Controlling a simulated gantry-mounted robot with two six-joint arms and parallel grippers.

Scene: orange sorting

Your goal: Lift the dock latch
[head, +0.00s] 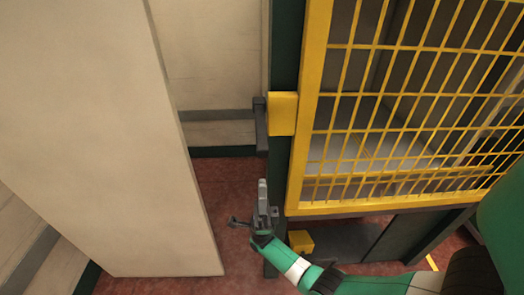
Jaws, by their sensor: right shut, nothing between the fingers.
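A dark grey upright bar, which looks like the latch (260,126), sits beside a yellow block (283,113) at the left edge of a yellow mesh gate (312,100). The bar hangs roughly vertical against the dark green post. My right gripper (262,184) is shut and empty. It appears below the bar in the picture, with a visible gap between them; its depth relative to the bar is hard to tell. My left gripper is not in view.
A wide beige panel (100,120) fills the left side. A dark green post (279,165) runs beside the gate. A small yellow block (301,241) is low down near my right forearm. Reddish floor (225,185) shows between panel and post.

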